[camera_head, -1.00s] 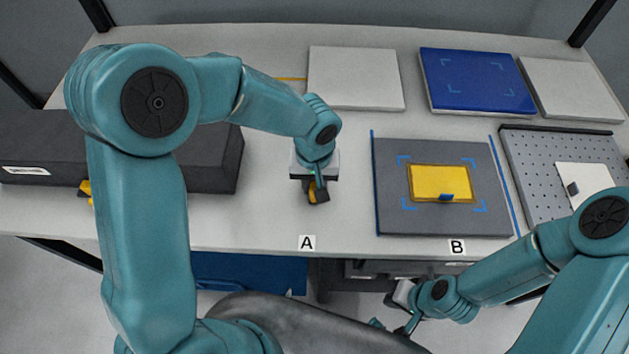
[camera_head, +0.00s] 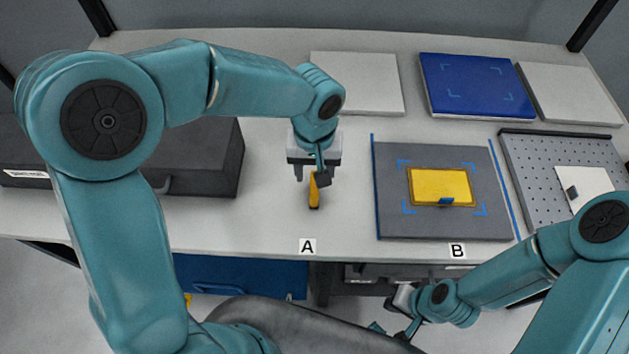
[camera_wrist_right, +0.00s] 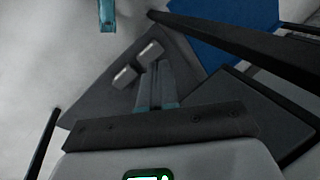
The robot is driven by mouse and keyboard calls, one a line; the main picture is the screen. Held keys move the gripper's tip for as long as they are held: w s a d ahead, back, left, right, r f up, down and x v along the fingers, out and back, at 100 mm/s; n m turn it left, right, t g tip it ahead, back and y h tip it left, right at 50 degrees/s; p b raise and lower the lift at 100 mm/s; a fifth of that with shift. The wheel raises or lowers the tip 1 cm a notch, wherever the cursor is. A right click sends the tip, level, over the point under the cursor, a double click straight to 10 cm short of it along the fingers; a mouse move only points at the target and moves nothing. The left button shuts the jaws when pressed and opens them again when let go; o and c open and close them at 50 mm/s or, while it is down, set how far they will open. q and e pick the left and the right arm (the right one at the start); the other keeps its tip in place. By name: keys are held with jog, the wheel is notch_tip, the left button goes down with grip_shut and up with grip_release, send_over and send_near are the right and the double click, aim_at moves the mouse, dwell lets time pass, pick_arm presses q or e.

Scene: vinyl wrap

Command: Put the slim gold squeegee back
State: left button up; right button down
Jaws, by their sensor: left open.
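A slim gold-yellow squeegee (camera_head: 314,194) with a dark part at its lower end lies on the white table just above label A (camera_head: 307,247). My left gripper (camera_head: 312,180) is open over the squeegee's far end. Its fingers are apart, and the squeegee shows between and in front of them; I cannot tell whether they touch it. My right gripper (camera_head: 402,328) hangs low in front of the table edge. In the right wrist view its fingers (camera_wrist_right: 158,80) lie side by side, shut with nothing visible between them.
A grey mat (camera_head: 400,225) with a yellow panel (camera_head: 440,185) lies right of the squeegee, above label B (camera_head: 457,249). A perforated board (camera_head: 535,170) is further right. A black case (camera_head: 205,170) stands left. White and blue panels (camera_head: 475,85) line the back.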

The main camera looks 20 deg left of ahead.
aim_at(314, 184)
pick_arm(q)
notch_tip(314, 184, up, 4)
jog(key=shift+w+r, duration=0.15)
jog(key=shift+r, duration=0.4)
jog(key=shift+s, duration=0.25)
